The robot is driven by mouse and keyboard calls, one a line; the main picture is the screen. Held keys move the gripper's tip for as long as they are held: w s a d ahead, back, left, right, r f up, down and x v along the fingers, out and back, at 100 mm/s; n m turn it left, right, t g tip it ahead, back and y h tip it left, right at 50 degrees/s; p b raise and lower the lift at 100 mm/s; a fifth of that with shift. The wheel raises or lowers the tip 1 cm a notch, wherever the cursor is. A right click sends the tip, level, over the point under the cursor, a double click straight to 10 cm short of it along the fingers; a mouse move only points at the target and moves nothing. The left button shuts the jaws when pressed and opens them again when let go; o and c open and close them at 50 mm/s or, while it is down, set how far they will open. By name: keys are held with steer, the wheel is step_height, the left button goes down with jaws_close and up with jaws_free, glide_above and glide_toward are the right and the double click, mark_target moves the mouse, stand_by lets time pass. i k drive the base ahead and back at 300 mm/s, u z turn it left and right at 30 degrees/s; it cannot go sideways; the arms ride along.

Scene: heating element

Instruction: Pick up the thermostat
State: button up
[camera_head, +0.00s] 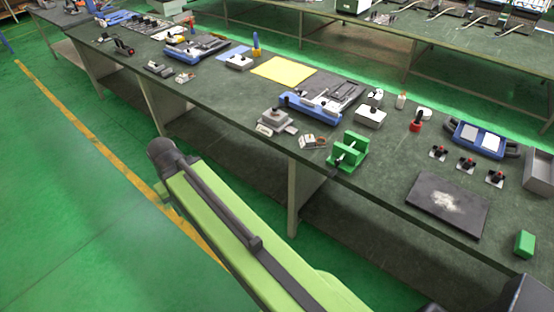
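I cannot tell for certain which item is the thermostat. Candidates on the long dark green workbench (225,92) include a grey box with a dark knob (276,119) near the front edge. A small whitish block with coloured marks (313,141) lies to its right, and a white box with a knob on top (370,116) stands behind. My green and black arm crosses the lower middle of the view, in front of the bench. Its gripper is not visible, and nothing held can be seen.
A green clamp-like fixture (348,152) stands near the front edge. To its right are a dark plate (448,204), a green block (524,244) and several small red-black parts. A blue-grey fixture (323,100) and yellow sheet (284,71) lie farther left. Green floor is open at left.

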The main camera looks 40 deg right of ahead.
mark_target(308, 140)
steer(key=z, duration=0.45)
steer(key=i, duration=1)
steer(key=u, duration=0.3)
steer(key=k, duration=0.85)
steer(key=z, duration=0.2)
steer(key=i, duration=0.85)
steer(key=u, duration=0.05)
